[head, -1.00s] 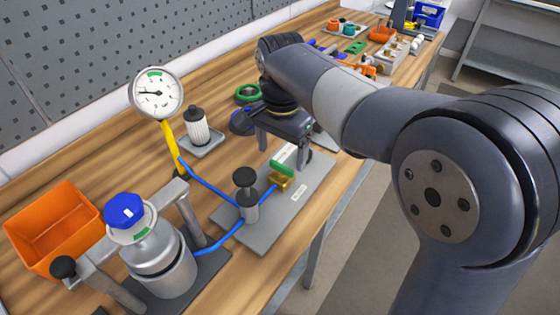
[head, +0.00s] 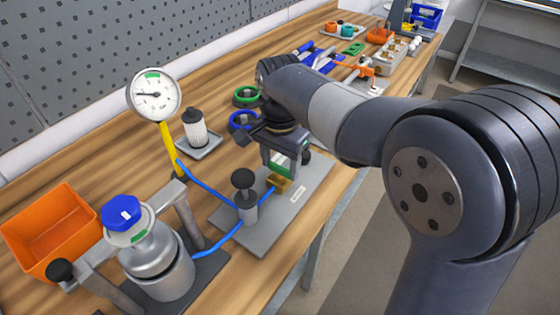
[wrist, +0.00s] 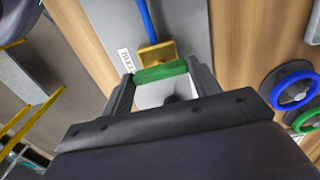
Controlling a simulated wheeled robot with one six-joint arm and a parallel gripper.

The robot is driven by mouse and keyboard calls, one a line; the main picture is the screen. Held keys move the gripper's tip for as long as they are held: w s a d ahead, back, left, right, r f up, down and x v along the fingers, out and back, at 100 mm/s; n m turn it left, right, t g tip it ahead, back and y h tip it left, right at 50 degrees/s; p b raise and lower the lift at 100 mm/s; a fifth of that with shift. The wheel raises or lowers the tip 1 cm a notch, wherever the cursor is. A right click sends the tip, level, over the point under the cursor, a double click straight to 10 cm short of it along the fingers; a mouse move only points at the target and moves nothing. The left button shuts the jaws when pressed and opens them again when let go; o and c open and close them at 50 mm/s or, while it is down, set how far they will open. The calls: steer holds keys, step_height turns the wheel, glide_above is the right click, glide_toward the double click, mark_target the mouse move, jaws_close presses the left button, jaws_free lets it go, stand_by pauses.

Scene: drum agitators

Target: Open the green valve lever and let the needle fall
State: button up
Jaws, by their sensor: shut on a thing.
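The green valve lever (wrist: 160,72) lies between my gripper's fingers in the wrist view, and my gripper (wrist: 158,82) is shut on it. In the head view my gripper (head: 285,160) reaches down over the grey plate (head: 245,235), and its fingers hide most of the lever. The brass valve body (wrist: 155,53) sits at the lever, with a blue hose running into it. The pressure gauge (head: 153,93) stands on a yellow stem at the left. Its needle (head: 147,94) points to the left, away from the green band at the top of the dial.
A black-knobbed post (head: 244,195) stands on the plate close left of my gripper. A metal canister (head: 158,262) with a blue cap is at the front left, beside an orange bin (head: 48,230). Blue and green rings (head: 243,120) lie behind my gripper.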

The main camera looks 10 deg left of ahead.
steer(key=shift+c, duration=1.3)
steer(key=shift+r+n+p, duration=0.1)
steer(key=shift+n+p, duration=0.2)
steer(key=n+p, duration=0.2)
steer(key=shift+n, duration=0.4)
steer(key=n+p, duration=0.2)
steer(key=n, duration=0.2)
steer(key=shift+n, duration=0.3)
steer(key=n+p, duration=0.1)
steer(key=n, duration=0.3)
steer(key=shift+n+p, duration=0.65)
steer(key=shift+n, duration=1.55)
